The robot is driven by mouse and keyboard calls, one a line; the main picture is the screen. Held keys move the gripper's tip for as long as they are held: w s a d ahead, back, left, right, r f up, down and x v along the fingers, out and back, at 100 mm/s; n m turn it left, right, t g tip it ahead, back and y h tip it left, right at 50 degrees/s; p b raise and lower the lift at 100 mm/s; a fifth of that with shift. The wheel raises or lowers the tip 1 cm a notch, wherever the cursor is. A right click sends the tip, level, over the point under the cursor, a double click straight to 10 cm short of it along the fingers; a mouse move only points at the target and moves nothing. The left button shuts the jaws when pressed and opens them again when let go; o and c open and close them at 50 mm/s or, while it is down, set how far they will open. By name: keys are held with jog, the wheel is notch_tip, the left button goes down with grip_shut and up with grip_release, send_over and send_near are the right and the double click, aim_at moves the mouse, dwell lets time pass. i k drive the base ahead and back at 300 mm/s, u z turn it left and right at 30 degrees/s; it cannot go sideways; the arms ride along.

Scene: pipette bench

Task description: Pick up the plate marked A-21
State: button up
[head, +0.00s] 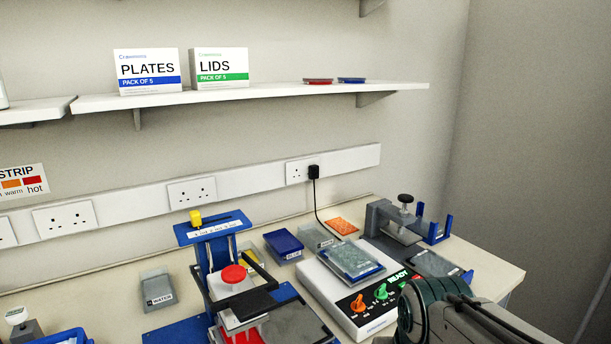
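No marking A-21 is legible in the head view, so I cannot tell which plate carries it. A grey-green plate (352,259) lies on a blue holder on top of the white device marked READY (335,297). Another flat grey plate-like piece (436,263) with a small white label lies at the right, by the grey clamp stand. My arm shows at the bottom right, in front of the white device's right side. My gripper is not in view.
A blue press frame with a red knob (233,274) stands left of the device. A blue tub (284,243), a grey WATER tub (157,288) and an orange pad (343,226) are nearby. PLATES (147,70) and LIDS (219,68) boxes stand on the shelf.

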aim_at(433, 262)
jog(key=z, duration=2.3)
jog(key=i, duration=1.9)
jog(key=u, duration=3.2)
jog(key=i, duration=0.45)
jog(key=u, duration=0.1)
